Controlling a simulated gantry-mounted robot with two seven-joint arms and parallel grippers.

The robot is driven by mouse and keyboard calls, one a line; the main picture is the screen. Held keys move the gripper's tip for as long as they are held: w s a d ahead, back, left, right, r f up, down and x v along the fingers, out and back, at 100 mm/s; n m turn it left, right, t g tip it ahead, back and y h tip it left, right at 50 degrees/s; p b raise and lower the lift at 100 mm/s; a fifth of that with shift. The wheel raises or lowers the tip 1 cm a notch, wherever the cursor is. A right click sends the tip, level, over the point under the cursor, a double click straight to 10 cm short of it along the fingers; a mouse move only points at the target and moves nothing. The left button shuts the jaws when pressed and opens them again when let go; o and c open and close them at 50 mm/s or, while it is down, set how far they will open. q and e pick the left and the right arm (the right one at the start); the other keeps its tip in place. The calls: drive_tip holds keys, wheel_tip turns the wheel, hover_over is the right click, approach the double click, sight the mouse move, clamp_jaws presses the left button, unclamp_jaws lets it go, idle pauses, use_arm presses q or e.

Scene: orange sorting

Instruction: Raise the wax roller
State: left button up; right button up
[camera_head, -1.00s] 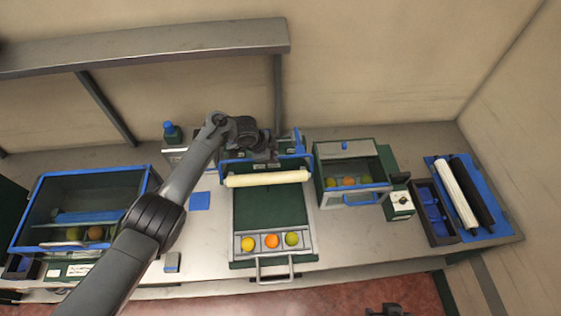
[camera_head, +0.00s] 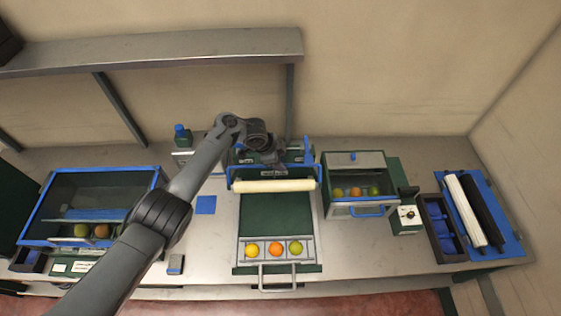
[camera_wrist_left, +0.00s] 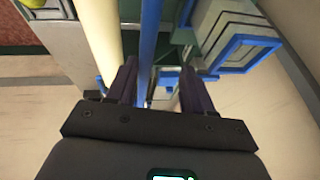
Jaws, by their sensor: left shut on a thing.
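The wax roller is a cream cylinder (camera_head: 274,186) lying across the green bed (camera_head: 275,217) of the machine in the middle of the bench. A blue frame (camera_head: 230,179) holds it. In the left wrist view the roller (camera_wrist_left: 101,28) runs beside the blue bar (camera_wrist_left: 149,35), to its left. My left gripper (camera_head: 274,168) is at the bar behind the roller. My right gripper is not in view.
An orange, a yellow and a green fruit sit in the front tray (camera_head: 238,253). A glass-fronted blue case (camera_head: 160,176) stands left, a smaller fruit box (camera_head: 354,160) right. A blue tray (camera_head: 505,226) with white and black rollers lies far right. A shelf (camera_head: 150,50) spans the wall.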

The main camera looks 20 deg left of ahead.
use_arm(q)
drive_tip(key=shift+w+a+r, duration=0.1)
drive_tip(key=shift+w+r, duration=0.1)
drive_tip(key=shift+r, duration=0.2)
drive_tip(key=p+v, duration=0.1)
drive_tip(key=v, duration=0.9)
drive_tip(key=shift+s, duration=0.3)
drive_tip(key=shift+a+f, duration=0.1)
